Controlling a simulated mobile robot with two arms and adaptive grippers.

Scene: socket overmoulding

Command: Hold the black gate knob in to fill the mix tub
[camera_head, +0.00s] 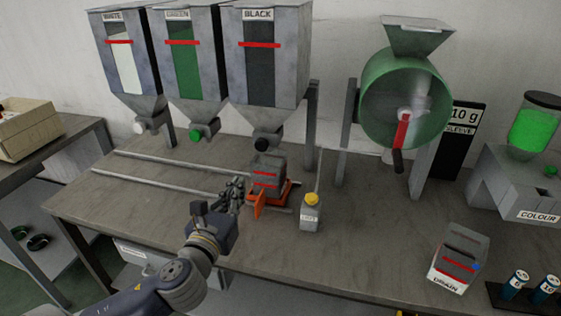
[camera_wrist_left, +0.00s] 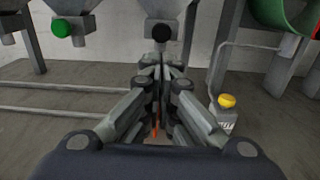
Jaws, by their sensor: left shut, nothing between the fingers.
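The black gate knob (camera_head: 261,144) sits under the BLACK hopper (camera_head: 265,85), whose window is dark with a red line. The grey mix tub (camera_head: 266,166) with red lines sits on an orange carriage (camera_head: 284,190) below that knob. My left gripper (camera_head: 236,184) is shut and empty, just left of and in front of the tub. In the left wrist view its closed fingers (camera_wrist_left: 161,66) point toward the black knob (camera_wrist_left: 161,33), with a gap in the picture. There the gripper hides most of the tub. My right gripper is out of view.
WHITE (camera_head: 124,70) and GREEN (camera_head: 184,65) hoppers stand left, over two rails (camera_head: 160,172). A small yellow-capped bottle (camera_head: 310,212) stands close right of the tub. A green drum (camera_head: 403,105), DRAIN box (camera_head: 457,262) and COLOUR unit (camera_head: 525,190) stand farther right.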

